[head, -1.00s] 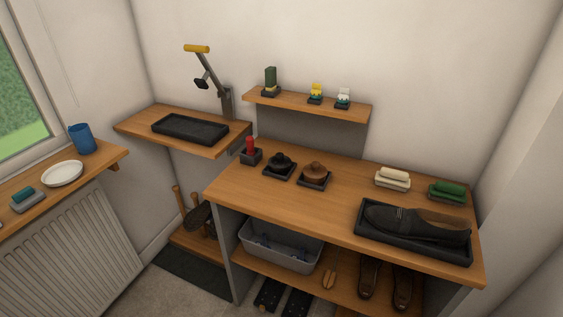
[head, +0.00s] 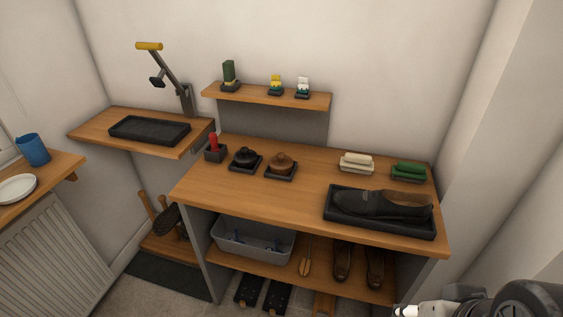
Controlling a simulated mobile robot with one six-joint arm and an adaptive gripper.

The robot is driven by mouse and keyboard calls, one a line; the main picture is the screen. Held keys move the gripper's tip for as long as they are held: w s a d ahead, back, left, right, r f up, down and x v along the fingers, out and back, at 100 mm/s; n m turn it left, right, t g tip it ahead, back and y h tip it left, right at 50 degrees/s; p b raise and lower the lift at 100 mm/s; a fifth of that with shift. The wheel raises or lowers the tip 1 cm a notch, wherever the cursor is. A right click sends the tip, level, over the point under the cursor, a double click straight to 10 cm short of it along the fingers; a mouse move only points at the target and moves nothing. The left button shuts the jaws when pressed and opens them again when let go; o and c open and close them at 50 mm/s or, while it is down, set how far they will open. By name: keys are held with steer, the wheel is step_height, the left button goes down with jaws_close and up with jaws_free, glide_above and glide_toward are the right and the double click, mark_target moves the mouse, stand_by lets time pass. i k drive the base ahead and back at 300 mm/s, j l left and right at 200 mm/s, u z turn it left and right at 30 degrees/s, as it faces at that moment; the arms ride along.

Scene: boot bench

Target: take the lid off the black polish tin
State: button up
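The black polish tin (head: 245,156) sits on a small dark square tray on the bench top, left of the middle. A dark lid with a knob appears to be on it. A brown tin (head: 281,162) of the same form stands on its own tray just to the right. Part of my arm shows at the bottom right corner, with a pale tip at its left end. It is far from the tin, below and to the right of the bench. I cannot make out the gripper fingers or whether they are open.
A red-handled item (head: 213,146) stands left of the tin. A shoe tray (head: 380,228) holding a dark shoe takes the right of the bench, with cream (head: 357,162) and green (head: 408,170) brushes behind. A small shelf (head: 266,97) overhangs the back. The front middle is clear.

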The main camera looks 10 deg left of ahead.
mark_target(245, 156)
steer(key=i+j, duration=0.15)
steer(key=j, duration=0.2)
steer(key=i+j, duration=0.2)
steer(key=j, duration=0.15)
steer(key=i+j, duration=0.15)
steer(key=j, duration=0.2)
steer(key=i+j, duration=0.2)
steer(key=j, duration=0.2)
steer(key=i+j, duration=0.15)
steer(key=j, duration=0.2)
steer(key=i+j, duration=0.2)
steer(key=j, duration=0.15)
steer(key=i+j, duration=0.15)
steer(key=j, duration=0.2)
steer(key=z, duration=0.05)
